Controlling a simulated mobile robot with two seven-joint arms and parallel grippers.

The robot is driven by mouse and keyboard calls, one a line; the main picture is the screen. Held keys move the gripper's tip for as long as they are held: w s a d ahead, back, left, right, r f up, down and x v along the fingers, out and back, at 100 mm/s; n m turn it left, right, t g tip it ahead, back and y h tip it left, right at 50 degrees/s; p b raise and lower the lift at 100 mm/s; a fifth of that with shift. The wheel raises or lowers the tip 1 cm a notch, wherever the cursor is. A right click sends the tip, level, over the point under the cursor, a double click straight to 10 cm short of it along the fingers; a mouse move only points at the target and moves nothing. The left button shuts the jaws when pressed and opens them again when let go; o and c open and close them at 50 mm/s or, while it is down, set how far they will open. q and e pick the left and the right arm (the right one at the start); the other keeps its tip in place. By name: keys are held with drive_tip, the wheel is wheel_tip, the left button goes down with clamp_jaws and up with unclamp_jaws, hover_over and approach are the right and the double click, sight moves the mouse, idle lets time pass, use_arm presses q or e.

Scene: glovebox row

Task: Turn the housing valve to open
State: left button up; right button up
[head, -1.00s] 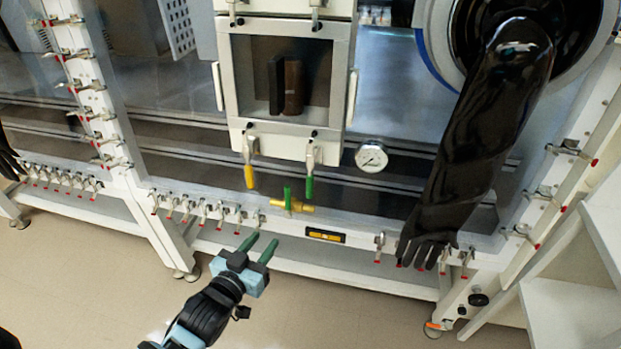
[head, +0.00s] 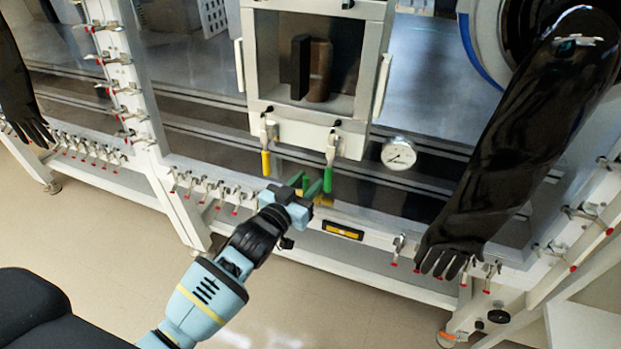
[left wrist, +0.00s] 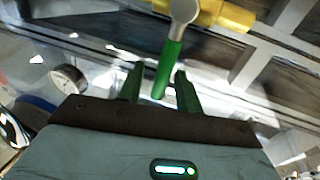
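The housing valve shows in the left wrist view as a brass body (left wrist: 225,14) with a green lever handle (left wrist: 170,68) hanging from a silver hub. In the head view only a bit of its brass body (head: 326,199) shows beside my gripper; the rest is mostly hidden. My left gripper (head: 306,183) is at the valve, its dark green fingers pointing toward the housing. In the left wrist view the fingers (left wrist: 159,70) stand apart, on either side of the handle, with gaps visible. My right gripper is not in view.
A round gauge (head: 398,154) and a black glove (head: 520,150) are to the right. Small red-tipped clamps (head: 205,190) line the lower edge. A yellow level (head: 343,230) sits below right.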

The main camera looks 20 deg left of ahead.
use_arm(q)
drive_tip(key=shift+x, duration=0.9)
clamp_jaws()
